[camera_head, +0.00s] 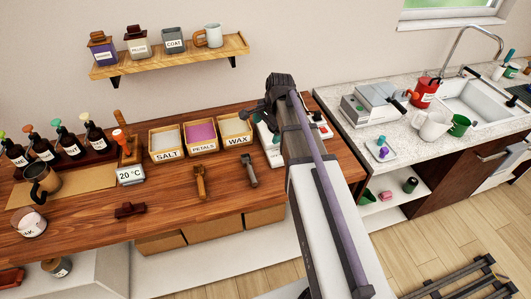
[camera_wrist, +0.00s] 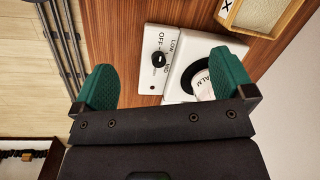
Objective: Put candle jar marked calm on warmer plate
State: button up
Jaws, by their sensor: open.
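The candle jar (camera_wrist: 204,83), with a white label reading "ALM" as far as it shows, is at the white warmer (camera_wrist: 187,65) in the wrist view. A dark ring shows around its label, and my right finger hides part of it. It appears to stand on the warmer plate, but I cannot tell whether it rests flat. The warmer's knob (camera_wrist: 160,60) is beside it, with OFF, LOW and MID marks. My gripper (camera_wrist: 166,70) is open, its two green fingers apart with nothing held between them. In the head view, my arm hides most of the warmer (camera_head: 270,148) and the jar.
Bins marked SALT (camera_head: 167,141), PETALS (camera_head: 202,134) and WAX (camera_head: 235,129) stand left of the warmer. A jar ending in "NK" (camera_head: 31,222) sits at the table's left. A shelf (camera_head: 165,58) with several jars hangs above. A sink counter (camera_head: 400,125) is at right.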

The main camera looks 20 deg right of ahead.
jog(key=s+a+n+g+h, duration=0.1)
jog(key=s+a+n, duration=0.4)
jog(key=s+n, duration=0.3)
jog(key=s+a+n+h, duration=0.1)
jog(key=s+a+n, duration=0.4)
jog(key=s, duration=0.5)
notch_tip(320, 180, down, 7)
jog(key=n+b, duration=0.1)
jog(key=b, duration=0.5)
jog(key=shift+w+d+r, duration=0.15)
jog(key=shift+w+d, duration=0.15)
jog(key=shift+w, duration=0.1)
